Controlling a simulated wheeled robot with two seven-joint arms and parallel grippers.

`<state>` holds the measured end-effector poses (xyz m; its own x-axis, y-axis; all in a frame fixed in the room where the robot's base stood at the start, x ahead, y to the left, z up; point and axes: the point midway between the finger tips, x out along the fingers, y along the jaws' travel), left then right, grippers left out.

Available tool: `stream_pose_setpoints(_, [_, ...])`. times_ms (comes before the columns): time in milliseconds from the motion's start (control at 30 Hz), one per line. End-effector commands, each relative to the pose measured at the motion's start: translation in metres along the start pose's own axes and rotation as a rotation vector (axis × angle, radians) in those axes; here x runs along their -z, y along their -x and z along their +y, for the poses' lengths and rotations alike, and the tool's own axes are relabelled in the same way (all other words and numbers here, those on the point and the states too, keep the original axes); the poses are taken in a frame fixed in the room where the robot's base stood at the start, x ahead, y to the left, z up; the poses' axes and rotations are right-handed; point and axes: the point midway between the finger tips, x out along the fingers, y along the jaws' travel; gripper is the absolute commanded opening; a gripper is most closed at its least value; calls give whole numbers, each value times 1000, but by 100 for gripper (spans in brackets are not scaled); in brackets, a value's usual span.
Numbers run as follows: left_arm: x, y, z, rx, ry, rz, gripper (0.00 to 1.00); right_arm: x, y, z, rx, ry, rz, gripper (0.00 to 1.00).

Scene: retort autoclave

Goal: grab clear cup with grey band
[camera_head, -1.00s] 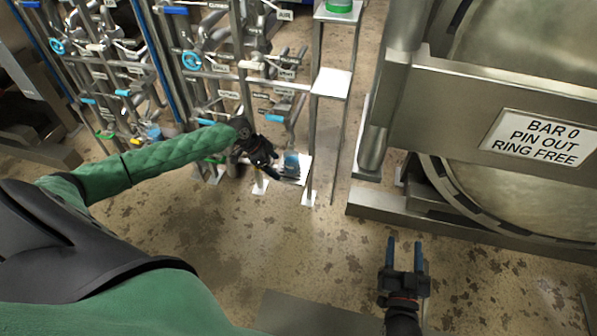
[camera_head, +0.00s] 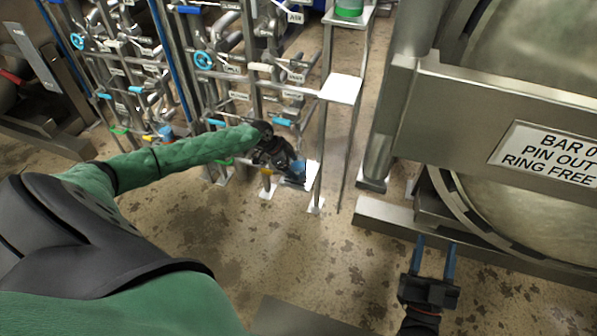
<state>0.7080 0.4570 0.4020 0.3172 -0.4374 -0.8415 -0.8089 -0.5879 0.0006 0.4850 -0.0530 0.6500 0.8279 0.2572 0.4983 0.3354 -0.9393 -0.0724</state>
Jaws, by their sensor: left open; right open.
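My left gripper (camera_head: 298,174) is low beside the metal stand, at the edge of a small white plate (camera_head: 313,172). It is open, with its blue fingers partly hidden by its dark body. I cannot clearly make out a clear cup with a grey band; anything at the fingers is too small and covered to tell. My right gripper (camera_head: 433,259) is open and empty above the floor, in front of the large steel vessel, far from the plate.
A higher white shelf (camera_head: 341,88) on the stand is bare. A green object (camera_head: 349,7) sits on the top shelf. Pipework with blue valve wheels (camera_head: 203,61) is behind my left arm. The steel vessel (camera_head: 500,130) fills the right. The stained floor (camera_head: 290,250) is open in front.

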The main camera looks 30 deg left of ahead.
Motion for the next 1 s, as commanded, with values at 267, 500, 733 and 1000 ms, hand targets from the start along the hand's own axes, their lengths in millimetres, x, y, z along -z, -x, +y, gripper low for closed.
stream_pose_setpoints(267, [0, -22, 0, 0, 0, 0, 80, 33, -8, -2, 7, 8, 111, 52])
stream_pose_setpoints(500, [0, -24, 0, 0, 0, 0, 80, 37, -9, -2, 8, 9, 124, 52])
stream_pose_setpoints(733, [0, -24, 0, 0, 0, -1, 49, 37, -9, -2, 8, 9, 124, 52])
stream_pose_setpoints(1000, [0, -24, 0, 1, 0, 0, 26, 37, -9, -2, 8, 9, 124, 52])
